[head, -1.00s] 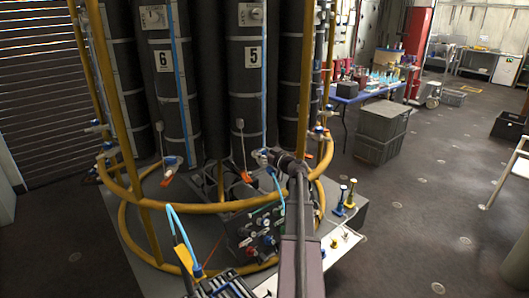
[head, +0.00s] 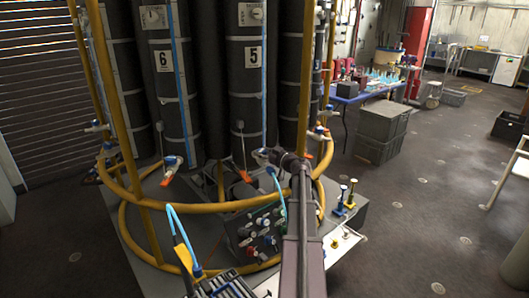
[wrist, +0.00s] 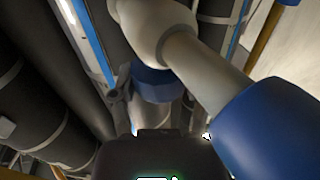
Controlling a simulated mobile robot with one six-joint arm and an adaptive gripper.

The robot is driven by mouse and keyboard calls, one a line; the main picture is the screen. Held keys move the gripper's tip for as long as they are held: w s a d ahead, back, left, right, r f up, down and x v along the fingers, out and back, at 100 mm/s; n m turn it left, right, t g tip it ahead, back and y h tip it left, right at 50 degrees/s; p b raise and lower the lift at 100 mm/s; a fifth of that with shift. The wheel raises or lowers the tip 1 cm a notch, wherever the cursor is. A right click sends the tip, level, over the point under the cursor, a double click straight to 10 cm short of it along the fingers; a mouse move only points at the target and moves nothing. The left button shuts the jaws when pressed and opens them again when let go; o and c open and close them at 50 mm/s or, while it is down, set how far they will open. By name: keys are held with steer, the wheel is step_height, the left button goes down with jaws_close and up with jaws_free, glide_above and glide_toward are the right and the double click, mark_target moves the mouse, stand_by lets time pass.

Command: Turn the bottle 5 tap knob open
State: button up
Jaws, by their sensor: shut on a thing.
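Bottle 5 (head: 247,110) is a tall dark cylinder with a white number plate in the head view. Its tap (head: 261,156), white and blue, sits low at the bottle's front. My gripper (head: 272,158) is at this tap, reaching in from the right, and is shut on the tap knob. The fingers and most of the knob are hidden or too small to make out in the head view. In the wrist view, pale grey and white tap-like parts with blue ends (wrist: 265,125) fill the upper right, close to the camera. The dark gripper body (wrist: 150,155) shows at the bottom; its fingertips cannot be made out.
Yellow tube rings (head: 215,207) circle the bottles in front of my gripper. Bottle 6 (head: 170,100) stands to the left with its own tap (head: 172,162). A gauge panel (head: 258,230) is below. Grey crates (head: 382,125) stand to the right, with open floor beyond.

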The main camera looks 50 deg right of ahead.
steer(key=shift+d+y, duration=0.1)
steer(key=shift+y, duration=0.2)
steer(key=n+g+y, duration=0.1)
steer(key=n+y, duration=0.1)
steer(key=y, duration=0.1)
steer(key=n+g+y, duration=0.1)
steer(key=n+y, duration=0.1)
steer(key=y, duration=0.1)
steer(key=shift+w+d+n, duration=0.1)
steer(key=shift+n, duration=0.2)
steer(key=n+g+y, duration=0.2)
steer(key=n+y, duration=0.1)
steer(key=y, duration=0.1)
steer(key=shift+f+g, duration=0.1)
steer(key=shift+g, duration=0.3)
steer(key=shift+a+n+y, duration=0.2)
steer(key=shift+n+y, duration=0.1)
steer(key=shift+y, duration=0.2)
steer(key=shift+g, duration=0.3)
steer(key=o, duration=1.2)
steer(key=shift+c, duration=0.2)
